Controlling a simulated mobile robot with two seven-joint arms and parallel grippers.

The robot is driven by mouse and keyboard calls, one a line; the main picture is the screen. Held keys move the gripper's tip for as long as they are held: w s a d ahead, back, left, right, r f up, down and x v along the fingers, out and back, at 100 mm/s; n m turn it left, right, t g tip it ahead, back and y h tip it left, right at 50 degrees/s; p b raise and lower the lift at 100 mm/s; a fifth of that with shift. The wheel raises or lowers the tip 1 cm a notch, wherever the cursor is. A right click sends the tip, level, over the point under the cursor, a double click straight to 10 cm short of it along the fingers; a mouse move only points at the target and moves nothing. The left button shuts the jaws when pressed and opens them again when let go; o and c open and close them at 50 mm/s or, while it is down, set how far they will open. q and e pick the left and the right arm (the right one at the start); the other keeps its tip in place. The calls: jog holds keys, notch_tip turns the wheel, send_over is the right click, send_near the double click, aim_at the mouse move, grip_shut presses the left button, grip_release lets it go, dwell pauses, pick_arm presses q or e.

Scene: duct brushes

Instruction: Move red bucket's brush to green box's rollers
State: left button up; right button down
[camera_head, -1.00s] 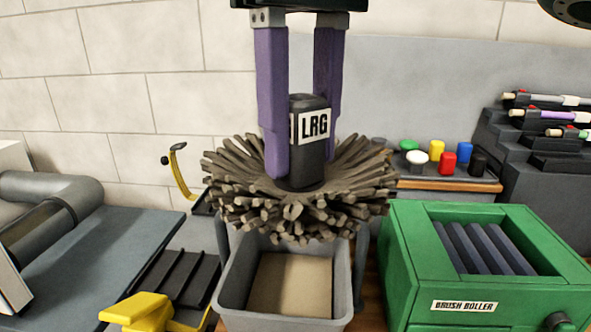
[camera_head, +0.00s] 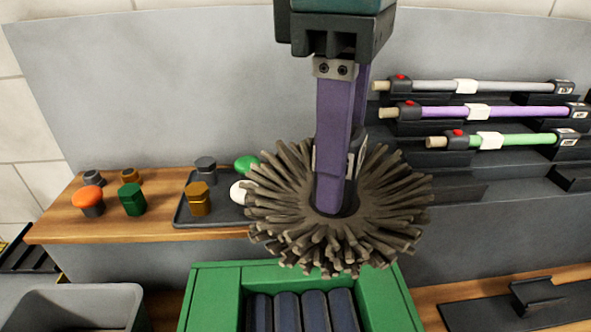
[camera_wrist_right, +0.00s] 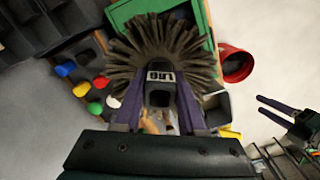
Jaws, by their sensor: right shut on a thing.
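The brush (camera_head: 400,215), a dark hub ringed with thick grey-brown bristles, is held up in the head view. My right gripper (camera_head: 338,203) is shut on its hub, purple fingers either side. In the right wrist view the brush (camera_wrist_right: 165,45) shows an "LRG" label, and the red bucket (camera_wrist_right: 238,66) stands beyond the green box. My left gripper (camera_wrist_right: 272,112) is at that view's right, fingers apart and empty.
A wooden shelf (camera_head: 105,222) behind holds several coloured knobs and a dark tray (camera_head: 215,220). Handled rods lie on a stepped rack (camera_head: 400,135) at the right. A grey bin (camera_head: 85,295) is at lower left.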

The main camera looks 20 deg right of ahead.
aim_at(315, 227)
jog(key=n, duration=0.1)
jog(key=a+n+p, duration=0.1)
jog(key=n, duration=0.1)
jog(key=shift+s+a+f, duration=0.2)
jog(key=shift+s, duration=0.2)
jog(key=shift+s+a+f+n+p, duration=0.2)
jog(key=shift+a+n+p, duration=0.1)
jog(key=shift+n, duration=0.25)
jog(key=shift+s+a+f+n+p, duration=0.15)
jog(key=shift+a+n+p, duration=0.1)
jog(key=shift+n, duration=0.3)
notch_tip(315, 227, down, 5)
jog(key=shift+r+b, duration=0.1)
jog(key=shift+b, duration=0.75)
pick_arm(q)
jog(key=shift+w+d+f+b, duration=0.1)
jog(key=shift+w+d+b, duration=0.2)
jog(key=shift+b, duration=0.4)
pick_arm(e)
jog(key=shift+w+f, duration=0.1)
jog(key=shift+f, duration=7.65)
pick_arm(q)
jog(key=shift+s, duration=0.1)
